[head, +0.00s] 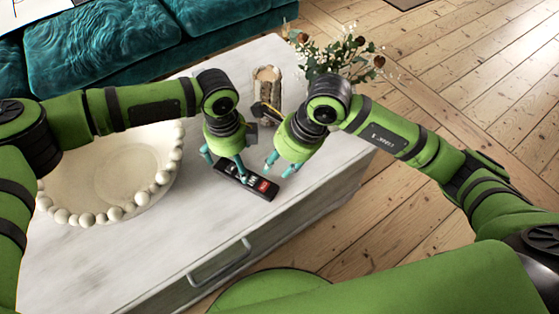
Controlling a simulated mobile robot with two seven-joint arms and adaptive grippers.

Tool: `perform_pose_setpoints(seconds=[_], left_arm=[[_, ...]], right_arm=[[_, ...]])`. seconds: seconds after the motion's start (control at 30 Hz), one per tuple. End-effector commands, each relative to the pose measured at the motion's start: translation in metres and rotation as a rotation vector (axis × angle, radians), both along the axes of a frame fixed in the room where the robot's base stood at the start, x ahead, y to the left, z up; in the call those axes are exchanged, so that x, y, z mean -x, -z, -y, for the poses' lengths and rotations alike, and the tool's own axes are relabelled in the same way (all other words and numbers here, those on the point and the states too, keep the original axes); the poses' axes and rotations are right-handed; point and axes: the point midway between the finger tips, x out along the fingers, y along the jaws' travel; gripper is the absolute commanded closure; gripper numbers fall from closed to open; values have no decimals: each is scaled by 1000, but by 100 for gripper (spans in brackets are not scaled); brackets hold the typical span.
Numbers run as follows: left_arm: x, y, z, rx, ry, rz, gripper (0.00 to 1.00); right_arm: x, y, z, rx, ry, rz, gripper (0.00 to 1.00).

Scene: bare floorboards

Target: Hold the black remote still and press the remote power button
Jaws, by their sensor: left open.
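The black remote (258,184) lies flat on the white table, angled from upper left to lower right. It has a red patch and white markings near its right end; I cannot make out the power button. My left gripper (224,167) is open and low over the remote's left part. One teal finger is beyond the left end and the other is over the body; I cannot tell whether they touch it. My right gripper (281,166) is just beyond the remote's right end, its teal fingers apart and pointing down, with nothing between them.
The white table (200,230) has a drawer with a handle (219,265) at its front. A large beaded bowl (120,190) stands at the left. A wooden ornament (267,90) and a plant (340,58) stand behind my grippers. A teal sofa (130,40) is behind.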

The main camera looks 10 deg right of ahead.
Motion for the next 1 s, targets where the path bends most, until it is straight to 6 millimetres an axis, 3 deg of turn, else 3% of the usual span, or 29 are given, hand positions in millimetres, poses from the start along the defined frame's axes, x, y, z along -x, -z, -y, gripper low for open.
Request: perform_pose_setpoints(seconds=[0.17, 0.6, 0.97, 1.0], left_arm=[[0, 10, 0, -3, -1, -2, 3], [0, 66, 0, -1, 0, -1, 3], [0, 71, 0, -1, -1, 1, 3], [0, 71, 0, -1, -1, 1, 19]], right_arm=[[3, 1, 2, 14, 16, -22, 61], [2, 1, 2, 14, 15, -20, 61], [2, 1, 2, 14, 14, -20, 61], [2, 1, 2, 14, 14, -20, 61]])
